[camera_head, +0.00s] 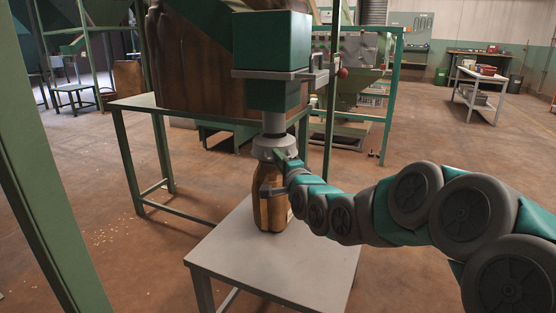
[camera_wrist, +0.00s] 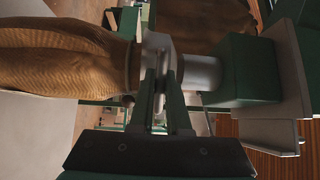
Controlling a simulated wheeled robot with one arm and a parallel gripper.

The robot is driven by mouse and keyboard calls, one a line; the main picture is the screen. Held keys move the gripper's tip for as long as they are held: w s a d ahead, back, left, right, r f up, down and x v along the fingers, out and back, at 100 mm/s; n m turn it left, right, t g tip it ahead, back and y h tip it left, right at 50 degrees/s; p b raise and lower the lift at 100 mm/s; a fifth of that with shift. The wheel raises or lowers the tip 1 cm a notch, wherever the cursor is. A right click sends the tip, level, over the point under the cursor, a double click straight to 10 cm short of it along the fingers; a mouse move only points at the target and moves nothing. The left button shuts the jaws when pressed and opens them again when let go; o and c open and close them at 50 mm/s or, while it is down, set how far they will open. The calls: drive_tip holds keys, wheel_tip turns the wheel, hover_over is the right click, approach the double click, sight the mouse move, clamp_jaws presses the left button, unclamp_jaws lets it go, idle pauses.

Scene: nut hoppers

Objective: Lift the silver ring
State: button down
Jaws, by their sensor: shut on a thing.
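The silver ring (camera_head: 271,148) sits around the lower end of the grey spout, just above the neck of a brown container. In the wrist view the silver ring (camera_wrist: 157,50) stands between the container's neck and the spout (camera_wrist: 201,73). My gripper (camera_head: 284,160) reaches in from the right at the ring. In the wrist view my gripper (camera_wrist: 163,98) is shut on the ring's near edge. The brown container (camera_head: 272,205) stands upright on the grey table (camera_head: 300,270). Its neck is partly hidden by the ring and my gripper.
A green hopper box (camera_head: 272,50) with a grey sliding plate (camera_head: 272,75) hangs directly above. A larger green-framed table (camera_head: 130,103) bearing a bulky brown object (camera_head: 190,60) is behind. A green post (camera_head: 50,170) stands at the left. Floor at the right back is open.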

wheel_tip(320, 180, up, 8)
drive_tip(key=shift+f+p, duration=0.1)
drive_tip(key=shift+p, duration=0.6)
drive_tip(key=c, duration=1)
unclamp_jaws()
drive_tip(key=shift+o, duration=0.6)
drive_tip(key=shift+s+f, duration=0.1)
drive_tip(key=v, duration=0.7)
drive_tip(key=shift+s+b, duration=0.3)
drive_tip(key=shift+b, duration=0.05)
drive_tip(key=shift+d, duration=0.1)
